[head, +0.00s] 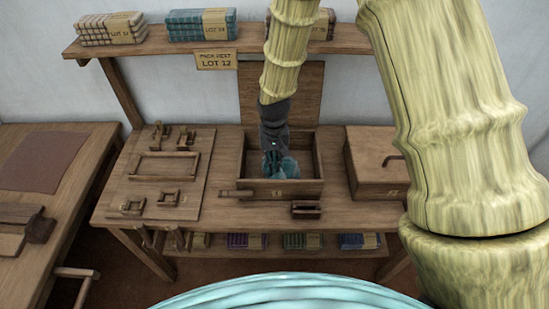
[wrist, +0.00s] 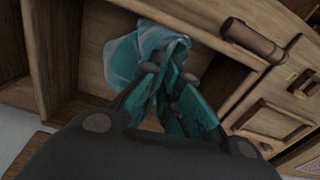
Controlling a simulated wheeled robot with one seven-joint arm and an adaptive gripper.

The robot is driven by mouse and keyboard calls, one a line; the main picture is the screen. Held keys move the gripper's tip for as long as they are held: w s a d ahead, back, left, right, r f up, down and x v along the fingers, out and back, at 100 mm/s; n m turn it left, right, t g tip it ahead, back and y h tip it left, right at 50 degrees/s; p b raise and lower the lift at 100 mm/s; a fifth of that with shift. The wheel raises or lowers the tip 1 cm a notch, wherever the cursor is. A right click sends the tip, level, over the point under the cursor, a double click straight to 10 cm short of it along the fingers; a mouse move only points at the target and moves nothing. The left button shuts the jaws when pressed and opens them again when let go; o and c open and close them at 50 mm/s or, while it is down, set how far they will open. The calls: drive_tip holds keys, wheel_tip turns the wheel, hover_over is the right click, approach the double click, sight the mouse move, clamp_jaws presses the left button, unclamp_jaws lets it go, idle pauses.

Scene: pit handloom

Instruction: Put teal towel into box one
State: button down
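The teal towel (head: 282,167) is bunched up inside the open wooden box (head: 256,188), which stands in the middle of the bench with its lid raised behind. The box's number is too small to read surely. My gripper (head: 273,153) reaches down into the box from above. In the wrist view the towel (wrist: 145,52) hangs crumpled between and around the fingers of my gripper (wrist: 168,75), which are close together with cloth pinched between them. Part of the towel lies toward the box floor; whether it rests there I cannot tell.
A closed box (head: 378,165) stands to the right. A board with wooden fittings (head: 160,170) lies to the left. A shelf (head: 215,45) with folded towel stacks and a "LOT 12" sign (head: 216,61) runs above. A small wooden tray (head: 306,209) sits at the front edge.

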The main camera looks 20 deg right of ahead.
drive_tip(key=shift+f, duration=0.25)
drive_tip(key=c, duration=1.6)
unclamp_jaws()
drive_tip(key=o, duration=1.3)
drive_tip(key=shift+r, duration=0.1)
wheel_tip(320, 180, up, 6)
drive_tip(key=p, duration=0.4)
drive_tip(key=shift+f, duration=0.25)
